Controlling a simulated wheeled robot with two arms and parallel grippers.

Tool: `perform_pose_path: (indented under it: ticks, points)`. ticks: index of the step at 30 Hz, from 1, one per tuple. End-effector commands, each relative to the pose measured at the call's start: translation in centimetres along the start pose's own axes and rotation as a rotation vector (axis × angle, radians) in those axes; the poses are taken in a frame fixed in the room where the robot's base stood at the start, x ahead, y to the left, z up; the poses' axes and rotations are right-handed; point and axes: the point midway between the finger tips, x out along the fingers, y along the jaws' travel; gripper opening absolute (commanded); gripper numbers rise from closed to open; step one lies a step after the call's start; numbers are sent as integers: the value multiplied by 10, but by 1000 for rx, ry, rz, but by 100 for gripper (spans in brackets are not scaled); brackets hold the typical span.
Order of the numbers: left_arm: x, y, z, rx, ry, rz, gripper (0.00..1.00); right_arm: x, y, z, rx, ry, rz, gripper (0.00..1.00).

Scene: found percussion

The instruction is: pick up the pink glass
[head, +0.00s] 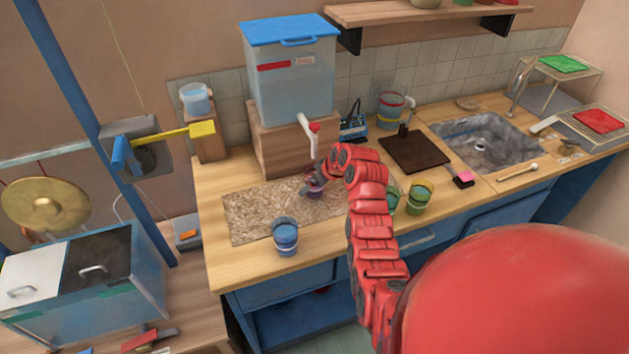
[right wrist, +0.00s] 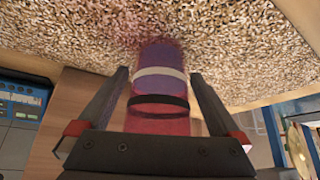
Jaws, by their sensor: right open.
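The pink glass (head: 317,192) stands on the speckled mat below the dispenser tap, partly hidden by my right gripper (head: 309,187) in the head view. In the right wrist view the pink glass (right wrist: 161,88) looks see-through pink and purple, with a white band and a black band. My right gripper (right wrist: 160,76) is open, with one finger on each side of the glass. Narrow gaps show between the fingers and the glass. My left gripper is in neither view.
A speckled mat (head: 245,217) covers part of the wooden counter. A blue glass (head: 286,236) stands at its front edge. Green glasses (head: 419,197) stand right of my arm. A water dispenser (head: 292,85) with a white tap (head: 309,134) rises behind. A dark board (head: 414,151) lies farther right.

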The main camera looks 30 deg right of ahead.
Motion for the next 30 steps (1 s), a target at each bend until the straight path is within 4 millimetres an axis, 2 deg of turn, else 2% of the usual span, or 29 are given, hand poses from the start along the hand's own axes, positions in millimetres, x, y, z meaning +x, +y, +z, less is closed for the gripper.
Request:
perform_pose_path:
  ticks: [10,26,27,30]
  points:
    - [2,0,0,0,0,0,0,7,0,1,0,-1,0,100]
    - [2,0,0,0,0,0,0,6,0,1,0,-1,1,5]
    - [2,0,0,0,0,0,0,6,0,0,0,0,0,0]
    - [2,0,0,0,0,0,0,6,0,0,0,0,1,0]
